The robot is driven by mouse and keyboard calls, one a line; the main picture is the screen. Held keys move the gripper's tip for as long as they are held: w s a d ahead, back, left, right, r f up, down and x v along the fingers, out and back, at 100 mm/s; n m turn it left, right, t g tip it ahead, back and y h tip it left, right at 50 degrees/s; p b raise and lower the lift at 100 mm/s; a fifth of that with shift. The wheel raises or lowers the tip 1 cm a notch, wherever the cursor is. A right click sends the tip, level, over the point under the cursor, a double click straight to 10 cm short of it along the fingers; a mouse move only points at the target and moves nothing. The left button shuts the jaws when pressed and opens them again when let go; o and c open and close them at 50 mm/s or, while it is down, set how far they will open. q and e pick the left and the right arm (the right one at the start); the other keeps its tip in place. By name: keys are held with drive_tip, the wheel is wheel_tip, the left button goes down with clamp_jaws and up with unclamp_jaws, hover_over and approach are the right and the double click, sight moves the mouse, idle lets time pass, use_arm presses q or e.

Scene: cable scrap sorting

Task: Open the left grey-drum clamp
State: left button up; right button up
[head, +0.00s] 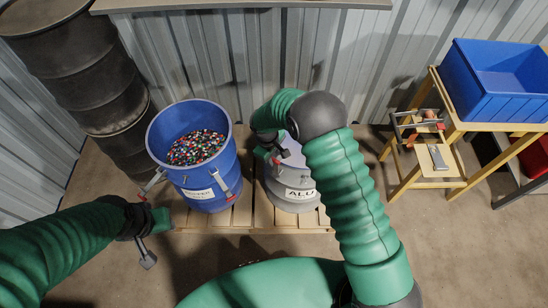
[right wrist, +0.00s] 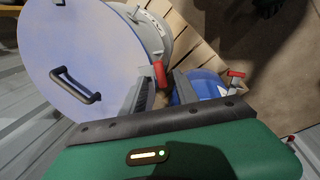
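The grey drum (head: 290,195), with a white label reading "ALU", stands on a pallet, partly hidden by my right arm. Its left clamp has a red handle (head: 276,160). In the right wrist view, the round lid (right wrist: 85,60) with a black handle lies flat on the drum, and the clamp's red handle (right wrist: 159,73) shows just beyond the gap between my right gripper's fingers (right wrist: 161,92). The fingers look apart; contact with the handle cannot be told. My left gripper (head: 148,240) hangs in front of the blue drum, away from the grey one; its finger opening is unclear.
A blue drum (head: 200,180) full of coloured granules stands close left of the grey drum, with red-handled clamps. Both stand on a wooden pallet (head: 245,212). Black drums (head: 75,60) are stacked at left. A wooden stand with a blue bin (head: 490,95) is at right.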

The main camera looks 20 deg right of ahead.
wheel_tip(320, 180, down, 2)
drive_tip(key=shift+w, duration=0.15)
drive_tip(key=shift+d, duration=0.1)
clamp_jaws()
idle(1.3)
